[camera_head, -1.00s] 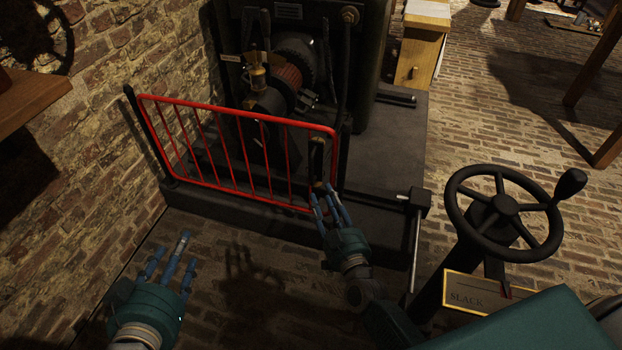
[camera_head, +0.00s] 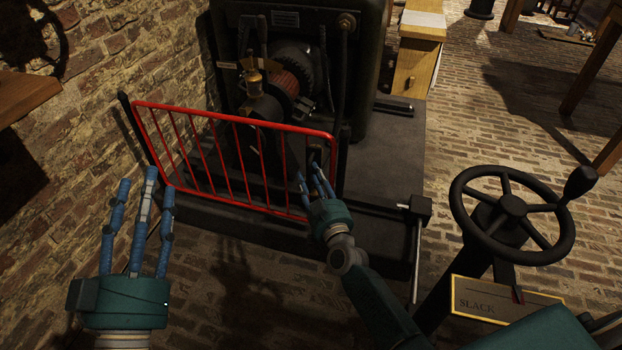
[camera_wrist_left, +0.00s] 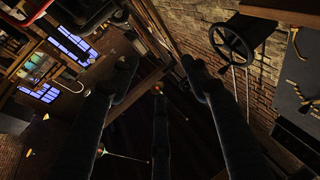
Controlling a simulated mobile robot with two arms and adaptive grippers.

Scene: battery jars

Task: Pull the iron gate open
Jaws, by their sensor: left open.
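The iron gate (camera_head: 234,119) is a red barred frame in front of the dark machine. Its left end is beside a dark post at the brick wall, its right end beside a dark post. A dark upright handle-like part (camera_head: 316,153) is at its right end. My right gripper (camera_head: 315,172) is at this end, its fingers pointing up by the dark part and the red bars. Contact and finger closure are unclear. My left gripper (camera_head: 145,185) is open and empty, left of and nearer than the gate, fingers up. Its spread fingers also show in the left wrist view (camera_wrist_left: 160,95).
A black handwheel (camera_head: 508,210) on a column stands at the right, with a "SLACK" sign (camera_head: 497,299) below it. The machine (camera_head: 290,80) stands on a dark plinth behind the gate. A brick wall (camera_head: 120,70) closes the left side. The brick floor at the upper right is largely open.

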